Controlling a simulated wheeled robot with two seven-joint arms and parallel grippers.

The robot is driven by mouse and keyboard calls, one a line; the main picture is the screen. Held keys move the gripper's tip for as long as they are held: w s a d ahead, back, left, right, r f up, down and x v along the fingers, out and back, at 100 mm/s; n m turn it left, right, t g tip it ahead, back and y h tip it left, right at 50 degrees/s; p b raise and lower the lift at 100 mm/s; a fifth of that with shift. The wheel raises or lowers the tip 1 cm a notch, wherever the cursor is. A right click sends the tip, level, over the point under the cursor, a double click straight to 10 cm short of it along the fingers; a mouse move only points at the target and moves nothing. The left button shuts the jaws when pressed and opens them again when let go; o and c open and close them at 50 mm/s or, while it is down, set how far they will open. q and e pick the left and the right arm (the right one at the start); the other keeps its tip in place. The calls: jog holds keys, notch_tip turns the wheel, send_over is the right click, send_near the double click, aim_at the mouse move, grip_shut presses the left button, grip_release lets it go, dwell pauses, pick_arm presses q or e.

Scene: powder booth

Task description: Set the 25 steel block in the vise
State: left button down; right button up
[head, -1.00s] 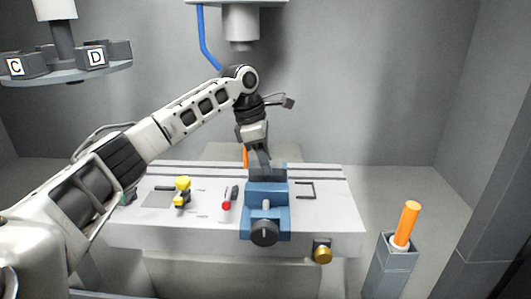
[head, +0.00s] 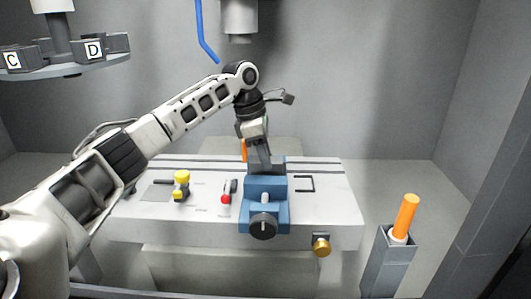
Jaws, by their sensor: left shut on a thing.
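The blue vise (head: 265,188) stands on the front middle of the light machine table, with its dark round handle (head: 263,226) facing me. Its grey jaws show at the top. My left gripper (head: 261,150) comes down from above, slightly tilted, right over the vise jaws. It is shut on a small grey piece, which seems to be the steel block; the fingers mostly hide it. I cannot tell whether its lower end touches the jaws. My right gripper is not in view.
The light table (head: 330,208) carries a yellow-topped part (head: 181,184), a red-knobbed tool (head: 225,197) and a black bracket outline (head: 305,184). A grey bin (head: 391,259) with an orange cylinder (head: 407,214) stands at right. Lettered blocks (head: 94,49) sit on a shelf at upper left.

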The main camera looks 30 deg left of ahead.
pick_arm(q)
jog(key=shift+f, duration=1.15)
jog(key=shift+f, duration=0.2)
jog(key=shift+f, duration=0.55)
jog(key=shift+s+f, duration=0.1)
jog(key=c, duration=1)
grip_release()
jog(key=shift+f, duration=0.15)
jog(key=shift+o, duration=0.4)
jog(key=v, duration=1.6)
jog(key=shift+r+b, duration=0.35)
jog(key=shift+d+f, duration=0.1)
